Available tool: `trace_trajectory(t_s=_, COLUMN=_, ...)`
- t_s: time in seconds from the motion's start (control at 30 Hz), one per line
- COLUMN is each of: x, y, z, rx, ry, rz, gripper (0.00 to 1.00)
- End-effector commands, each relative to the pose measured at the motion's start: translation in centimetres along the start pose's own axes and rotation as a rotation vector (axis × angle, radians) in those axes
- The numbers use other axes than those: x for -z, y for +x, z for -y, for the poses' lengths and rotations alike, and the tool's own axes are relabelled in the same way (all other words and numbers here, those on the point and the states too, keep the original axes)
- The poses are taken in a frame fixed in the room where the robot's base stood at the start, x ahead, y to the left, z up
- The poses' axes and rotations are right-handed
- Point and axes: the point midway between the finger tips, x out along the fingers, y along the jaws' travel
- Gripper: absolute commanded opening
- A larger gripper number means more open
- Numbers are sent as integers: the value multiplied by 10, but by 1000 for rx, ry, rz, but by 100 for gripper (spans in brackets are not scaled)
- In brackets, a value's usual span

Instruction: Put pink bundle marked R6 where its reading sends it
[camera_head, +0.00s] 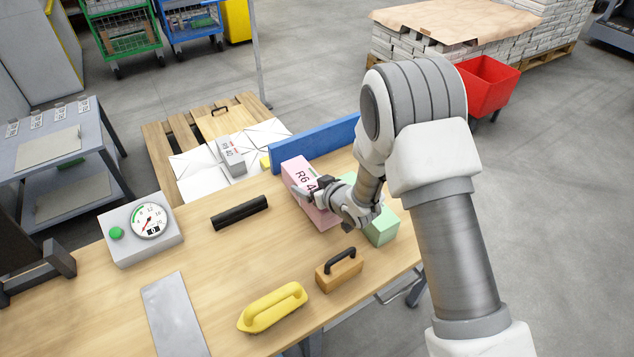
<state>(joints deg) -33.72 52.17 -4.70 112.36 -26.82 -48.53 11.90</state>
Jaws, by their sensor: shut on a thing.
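The pink bundle (294,168), with black lettering starting "R6 4", lies on the wooden table near its far edge. My gripper (313,191) is shut on it, and its fingers cover part of the lettering. I cannot tell whether the bundle is touching the table or just lifted. A scale (158,250) with a round dial (150,221) and a green button (117,233) stands at the table's left. Its plate is empty and the dial is too small to read surely. A pale green bundle (382,229) lies just right of the pink one, partly behind my wrist.
A blue guard (312,143) stands behind the pink bundle. A pallet (157,143) beyond holds white sheets and a grey bundle (230,155). On the table are a black bar (239,213), a yellow handled tool (272,308), a handled wooden block (340,275) and a metal plate (174,315).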

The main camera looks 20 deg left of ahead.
Motion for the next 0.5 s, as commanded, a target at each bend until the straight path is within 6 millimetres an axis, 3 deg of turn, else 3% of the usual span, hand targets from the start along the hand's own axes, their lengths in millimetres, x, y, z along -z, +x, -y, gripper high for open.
trace_trajectory(t_s=0.23, x=-26, y=16, z=0, rx=1, ry=-1, rz=-5, gripper=0)
trace_trajectory(t_s=0.5, x=-28, y=17, z=0, rx=0, ry=-1, rz=-7, gripper=0)
